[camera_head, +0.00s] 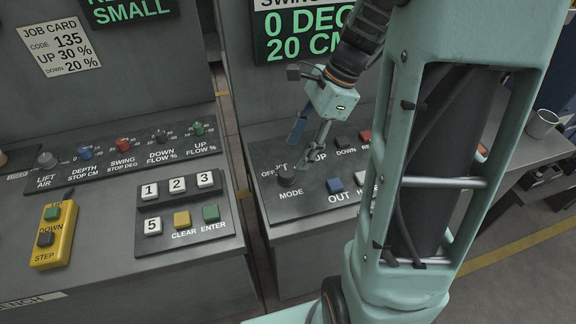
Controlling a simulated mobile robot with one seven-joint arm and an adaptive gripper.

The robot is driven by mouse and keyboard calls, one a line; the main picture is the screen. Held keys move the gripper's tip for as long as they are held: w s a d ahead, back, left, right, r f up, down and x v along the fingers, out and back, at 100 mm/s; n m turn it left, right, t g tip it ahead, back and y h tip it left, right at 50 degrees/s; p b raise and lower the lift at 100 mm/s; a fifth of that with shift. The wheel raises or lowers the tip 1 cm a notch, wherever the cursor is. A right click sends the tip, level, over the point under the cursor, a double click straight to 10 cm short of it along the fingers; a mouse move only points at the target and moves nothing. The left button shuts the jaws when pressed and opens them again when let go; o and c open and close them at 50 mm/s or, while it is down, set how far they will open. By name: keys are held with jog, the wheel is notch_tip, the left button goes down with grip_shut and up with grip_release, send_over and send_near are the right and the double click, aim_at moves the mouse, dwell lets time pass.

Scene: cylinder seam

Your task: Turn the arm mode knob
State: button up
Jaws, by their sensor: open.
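The mode knob (287,175) is a dark round knob on the sloped panel of the right console. The word MODE is printed below it and OFF to its left; another label above it is partly hidden. My gripper (302,149) is above and slightly right of the knob in the picture, with its fingers pointing down. One finger shows blue and the other grey. It is open, with nothing visible between the fingers. It looks apart from the knob, but the exact gap is hard to tell.
Right of the knob are a blue OUT button (334,185), a black DOWN button (345,142) and a red button (365,136), partly behind my arm. The left console holds several flow knobs, a number keypad (188,238) and a yellow step box (55,234). A cup (541,123) stands far right.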

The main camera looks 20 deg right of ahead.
aim_at(287, 170)
jog(key=x, duration=0.7)
jog(key=shift+f, duration=0.1)
jog(key=c, duration=1.2)
jog(key=shift+o, duration=0.2)
jog(key=shift+n, duration=0.4)
jog(key=n+g+p, duration=0.1)
jog(key=n, duration=0.2)
jog(key=shift+w+g, duration=0.2)
jog(key=shift+g, duration=0.2)
jog(key=shift+a+n+g+h+p, duration=0.1)
jog(key=shift+n+g+h+p, duration=0.2)
jog(key=shift+n, duration=0.95)
jog(key=shift+n+g+h+p, duration=0.2)
jog(key=shift+n+g+h, duration=0.15)
jog(key=shift+n, duration=0.9)
jog(key=shift+w, duration=0.1)
